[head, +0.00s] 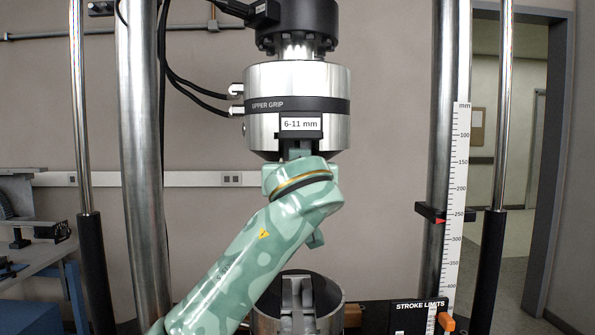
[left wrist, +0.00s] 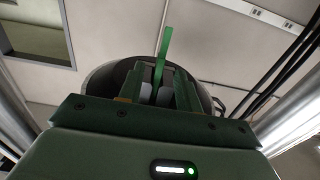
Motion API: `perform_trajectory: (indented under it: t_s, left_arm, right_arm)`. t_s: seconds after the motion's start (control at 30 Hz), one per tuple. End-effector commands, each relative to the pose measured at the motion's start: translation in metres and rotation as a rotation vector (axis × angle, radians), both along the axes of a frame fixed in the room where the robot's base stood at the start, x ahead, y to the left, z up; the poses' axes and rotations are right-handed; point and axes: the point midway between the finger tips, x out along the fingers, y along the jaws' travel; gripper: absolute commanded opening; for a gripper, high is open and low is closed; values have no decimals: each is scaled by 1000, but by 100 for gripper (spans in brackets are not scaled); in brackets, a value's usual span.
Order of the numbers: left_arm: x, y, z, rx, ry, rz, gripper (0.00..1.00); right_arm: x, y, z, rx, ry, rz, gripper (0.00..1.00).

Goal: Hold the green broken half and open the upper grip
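The upper grip (head: 297,105), a steel cylinder with a black band and a "6-11 mm" label, hangs at the middle of the head view. My left arm rises from below to just under that label. Its gripper is hidden behind the wrist in the head view. In the left wrist view, the fingers of my left gripper (left wrist: 158,92) stand on either side of a thin green strip (left wrist: 165,45), the green broken half. The gap between the finger pads is narrow; contact with the strip is unclear. A dark rounded body, apparently the upper grip, lies behind the fingers. My right gripper is not seen.
The lower grip (head: 327,292) stands below, partly behind my arm. Steel columns (head: 143,170) flank the workspace. A millimetre scale (head: 455,200) with a red-tipped pointer and a "STROKE LIMITS" panel (head: 420,312) are at the right. Black cables (head: 190,88) run to the upper grip's left side.

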Motion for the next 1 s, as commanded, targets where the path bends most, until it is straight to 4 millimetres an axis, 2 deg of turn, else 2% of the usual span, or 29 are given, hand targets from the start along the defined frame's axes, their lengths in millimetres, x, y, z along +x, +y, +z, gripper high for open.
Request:
perform_trajectory:
  t_s: [0.2, 0.5, 0.63, 0.77, 0.87, 0.93, 0.97, 1.0]
  left_arm:
    - [21, 0, 0, 0, 0, 0, 35]
    - [23, 0, 0, -1, 0, -2, 35]
    - [23, 0, 0, -1, 0, -2, 0]
    - [23, 0, 0, 0, 0, -2, 2]
    - [23, 0, 0, 0, 0, -2, 0]
    - [23, 0, 0, 0, 0, -2, 0]
    - [23, 0, 0, 0, 0, -2, 0]
    - [23, 0, 0, 0, 0, -2, 0]
  right_arm:
    - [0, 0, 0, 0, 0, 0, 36]
    - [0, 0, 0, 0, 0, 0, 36]
    - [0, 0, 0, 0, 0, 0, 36]
    - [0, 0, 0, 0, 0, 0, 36]
    - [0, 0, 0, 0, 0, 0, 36]
    - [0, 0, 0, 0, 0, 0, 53]
    - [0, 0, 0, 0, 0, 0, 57]
    - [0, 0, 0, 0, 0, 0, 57]
